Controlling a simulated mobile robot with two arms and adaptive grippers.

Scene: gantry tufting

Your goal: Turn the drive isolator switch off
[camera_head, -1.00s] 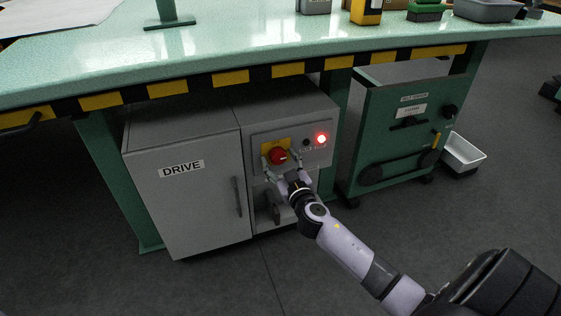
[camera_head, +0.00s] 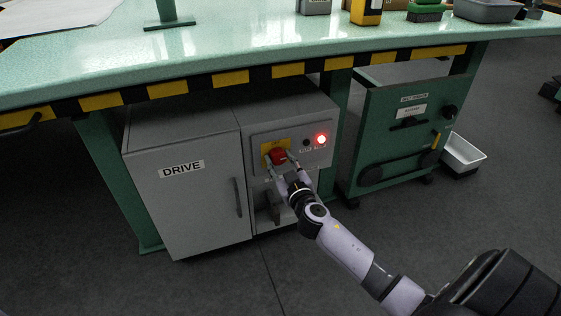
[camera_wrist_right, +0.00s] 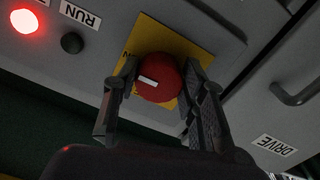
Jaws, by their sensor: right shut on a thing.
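The drive isolator switch is a red knob (camera_head: 278,157) on a yellow plate (camera_head: 268,148), on the front of the grey drive cabinet (camera_head: 190,200). The knob also shows in the right wrist view (camera_wrist_right: 158,78), with a short white mark on its face. My right gripper (camera_head: 279,162) has its fingers on either side of the knob and is shut on it; the fingers also show in the right wrist view (camera_wrist_right: 155,95). A red lamp (camera_head: 321,139) is lit right of the knob, by a RUN label (camera_wrist_right: 80,13). My left gripper is not in view.
The green bench top (camera_head: 240,50) with a yellow and black edge overhangs the cabinet. A green wheeled unit (camera_head: 385,155) stands to the right, with a white bin (camera_head: 462,153) beside it. Dark floor is clear in front.

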